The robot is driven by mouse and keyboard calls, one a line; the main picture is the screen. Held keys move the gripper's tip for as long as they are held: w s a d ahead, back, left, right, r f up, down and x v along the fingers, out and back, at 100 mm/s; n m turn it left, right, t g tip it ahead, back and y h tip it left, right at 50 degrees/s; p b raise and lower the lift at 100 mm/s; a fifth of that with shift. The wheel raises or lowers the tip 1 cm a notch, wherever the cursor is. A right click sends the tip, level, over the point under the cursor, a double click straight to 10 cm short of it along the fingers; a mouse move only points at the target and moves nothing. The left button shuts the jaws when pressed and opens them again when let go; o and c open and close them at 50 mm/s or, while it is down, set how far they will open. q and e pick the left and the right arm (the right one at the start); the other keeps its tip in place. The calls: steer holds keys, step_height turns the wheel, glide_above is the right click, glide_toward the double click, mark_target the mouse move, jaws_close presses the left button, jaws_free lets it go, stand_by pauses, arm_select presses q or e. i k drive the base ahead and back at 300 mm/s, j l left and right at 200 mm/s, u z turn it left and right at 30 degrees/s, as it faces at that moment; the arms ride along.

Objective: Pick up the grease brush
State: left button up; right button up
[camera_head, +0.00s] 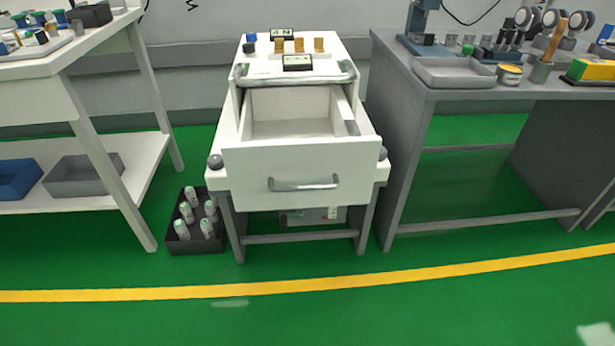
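A brown wooden handle (556,40), which may be the grease brush, stands tilted in a small grey cup (541,71) on the grey bench (480,94) at the right. Its lower end is hidden in the cup, so I cannot tell for sure that it is a brush. A small round tin with a yellow band (510,75) stands just left of the cup. Neither of my grippers is in view.
A white cart (300,180) with its drawer pulled open stands in the middle; the drawer looks empty. A grey tray (454,76), gauges (551,18) and a yellow-green box (592,70) crowd the bench. A bottle crate (196,243) sits on the floor. The front floor is clear.

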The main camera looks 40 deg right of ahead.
mark_target(559, 32)
steer(key=z, duration=3.05)
steer(key=i+z, duration=0.1)
steer(key=z, duration=0.6)
steer(key=j+z, duration=0.1)
steer(key=z, duration=1.25)
steer(key=j+z, duration=0.2)
steer(key=z, duration=0.5)
steer(key=j+z, duration=0.1)
steer(key=z, duration=0.6)
steer(key=j+z, duration=0.1)
steer(key=z, duration=1.3)
steer(key=k+j+z, duration=0.2)
steer(key=k+z, duration=0.25)
steer(key=k+u, duration=0.2)
steer(key=u, duration=0.15)
steer(key=k+u, duration=0.15)
steer(key=u, duration=0.2)
steer(key=k+j+u, duration=0.15)
steer(key=u, duration=0.2)
